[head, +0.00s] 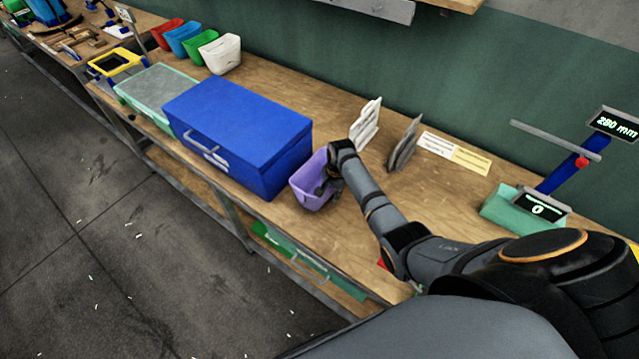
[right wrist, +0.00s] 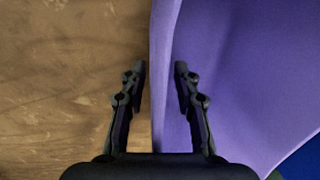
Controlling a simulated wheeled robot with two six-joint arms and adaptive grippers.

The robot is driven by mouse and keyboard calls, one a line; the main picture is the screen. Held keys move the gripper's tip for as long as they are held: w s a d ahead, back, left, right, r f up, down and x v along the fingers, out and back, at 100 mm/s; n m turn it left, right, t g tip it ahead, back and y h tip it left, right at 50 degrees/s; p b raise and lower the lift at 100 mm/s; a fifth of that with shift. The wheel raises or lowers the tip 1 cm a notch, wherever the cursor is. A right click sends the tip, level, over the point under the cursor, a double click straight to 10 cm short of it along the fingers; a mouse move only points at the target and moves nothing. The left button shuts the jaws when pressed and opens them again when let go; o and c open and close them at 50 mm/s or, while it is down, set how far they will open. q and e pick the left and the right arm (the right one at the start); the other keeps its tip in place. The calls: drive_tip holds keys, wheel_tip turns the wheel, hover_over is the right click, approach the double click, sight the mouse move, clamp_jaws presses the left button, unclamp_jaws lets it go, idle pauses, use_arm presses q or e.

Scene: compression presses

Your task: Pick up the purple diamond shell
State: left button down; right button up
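A purple open-topped shell (head: 308,194) stands on the wooden bench, just right of the blue box in the head view. Its wall fills the right side of the right wrist view (right wrist: 235,70). My right gripper (right wrist: 160,70) is open with one fingertip on each side of the shell's wall, the left one over bare wood and the right one over the inside. A small gap shows between the left finger and the wall. In the head view my right gripper (head: 329,186) is at the shell's right side, partly hiding it. My left gripper is not in view.
A blue box (head: 240,120) with a handle stands close left of the shell. White (head: 366,124) and grey (head: 403,144) upright pieces stand behind. A blue stand with displays (head: 570,180) is at the right. Coloured bins (head: 185,40) line the far left.

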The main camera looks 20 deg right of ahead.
drive_tip(key=shift+c, duration=0.3)
clamp_jaws()
drive_tip(key=shift+r, duration=0.1)
